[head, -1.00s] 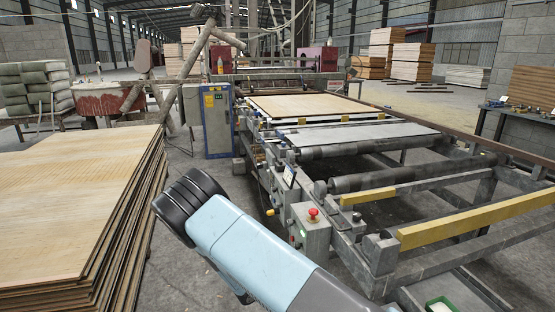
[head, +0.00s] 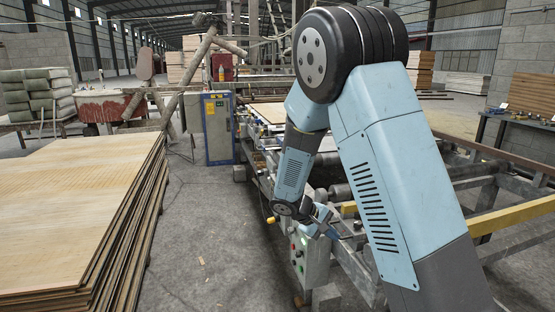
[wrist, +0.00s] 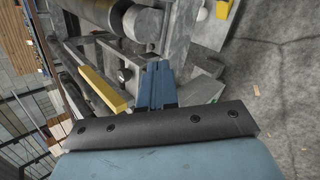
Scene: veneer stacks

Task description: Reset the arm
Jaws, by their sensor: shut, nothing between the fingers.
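My arm is folded, with its black elbow joint high in the head view and the forearm hanging down. My gripper (head: 328,226) is small at the lower end of the forearm, in front of or above the roller machine's near side, close to the grey control box (head: 311,262). I cannot tell from here whether it touches anything. In the wrist view the blue fingers (wrist: 158,68) are together, with nothing between them. They point toward the machine frame.
A stack of veneer sheets (head: 70,210) stands at the left. The roller machine has a yellow bar (head: 510,216) at right. A blue-grey cabinet (head: 218,128) stands behind. A workbench (head: 525,125) is at far right.

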